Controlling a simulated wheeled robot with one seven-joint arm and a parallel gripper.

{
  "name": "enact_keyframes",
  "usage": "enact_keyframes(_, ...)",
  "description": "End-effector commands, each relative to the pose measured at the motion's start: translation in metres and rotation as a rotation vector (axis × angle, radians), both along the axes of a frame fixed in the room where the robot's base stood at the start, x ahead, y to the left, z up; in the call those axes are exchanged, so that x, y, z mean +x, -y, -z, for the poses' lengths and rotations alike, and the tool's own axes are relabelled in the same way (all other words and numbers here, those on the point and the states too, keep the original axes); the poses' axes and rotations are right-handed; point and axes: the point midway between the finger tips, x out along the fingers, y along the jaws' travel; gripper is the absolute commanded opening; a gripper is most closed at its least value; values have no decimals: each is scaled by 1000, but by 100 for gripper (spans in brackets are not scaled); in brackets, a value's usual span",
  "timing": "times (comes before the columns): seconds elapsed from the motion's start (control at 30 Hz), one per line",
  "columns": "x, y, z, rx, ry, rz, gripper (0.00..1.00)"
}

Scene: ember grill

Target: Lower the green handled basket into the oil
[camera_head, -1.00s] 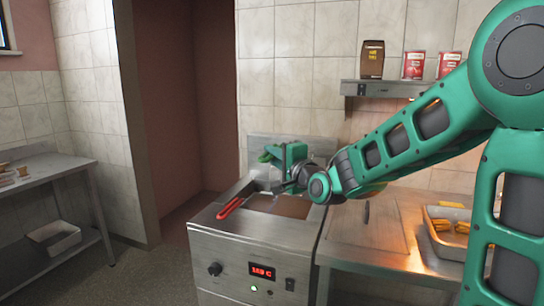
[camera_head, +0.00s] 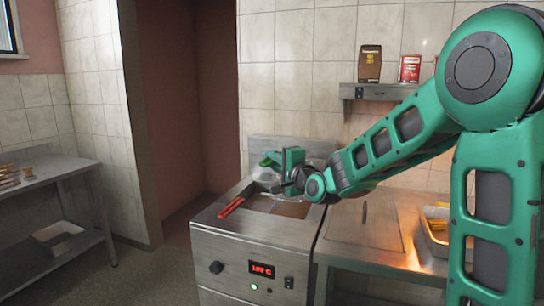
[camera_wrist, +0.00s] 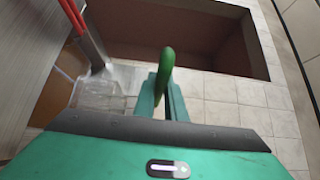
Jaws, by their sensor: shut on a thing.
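My gripper (camera_head: 284,166) is over the back of the steel fryer (camera_head: 245,232) and shut on the green handle (camera_head: 267,161). In the wrist view the green handle (camera_wrist: 166,72) stands up between my fingers (camera_wrist: 163,98). A pale wire mesh shows beside my gripper, above the fryer's back part; which basket it belongs to and its depth relative to the oil are unclear. Brown oil (camera_head: 290,208) shows in the vat. A red handle (camera_head: 231,208) lies over the vat's front left rim, and it also shows in the wrist view (camera_wrist: 72,14).
A steel counter (camera_head: 362,222) adjoins the fryer on the right, with a tray of yellow food (camera_head: 432,240) partly behind my arm. A wall shelf (camera_head: 376,91) holds a brown container and a red can. A steel table (camera_head: 55,172) stands at the left.

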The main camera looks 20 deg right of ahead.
Motion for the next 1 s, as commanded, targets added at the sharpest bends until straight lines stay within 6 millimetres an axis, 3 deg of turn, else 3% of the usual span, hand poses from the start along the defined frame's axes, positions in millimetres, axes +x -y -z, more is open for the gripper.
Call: enact_keyframes(1.0, 0, 0, 113, 0, 0, 1, 0)
